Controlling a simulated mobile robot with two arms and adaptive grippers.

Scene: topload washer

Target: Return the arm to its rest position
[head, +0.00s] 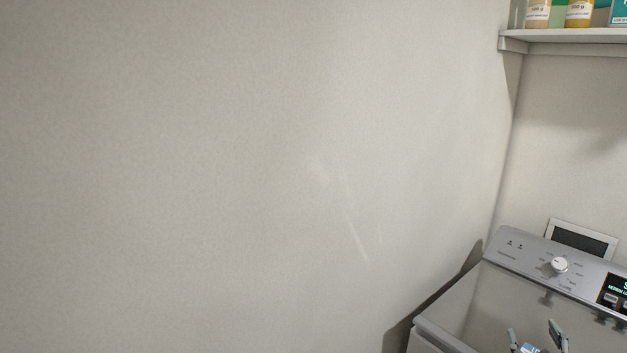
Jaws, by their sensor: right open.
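My right gripper (536,338) shows at the bottom edge of the head view, in front of the washer. Its two grey fingers are apart, and the rest of it is cut off by the frame. A small blue and white patch shows low between the fingers; I cannot tell what it is. The top-load washer (440,338) stands at the lower right, only partly in view. Its control panel (520,257) has a white round knob (559,265) and a lit display (615,291). My left gripper is not in view.
A plain light wall (230,170) fills the left and middle. A shelf (575,36) with several bottles or jars (579,12) is at the upper right. A framed dark panel (582,240) is behind the control panel. The space left of the washer looks clear.

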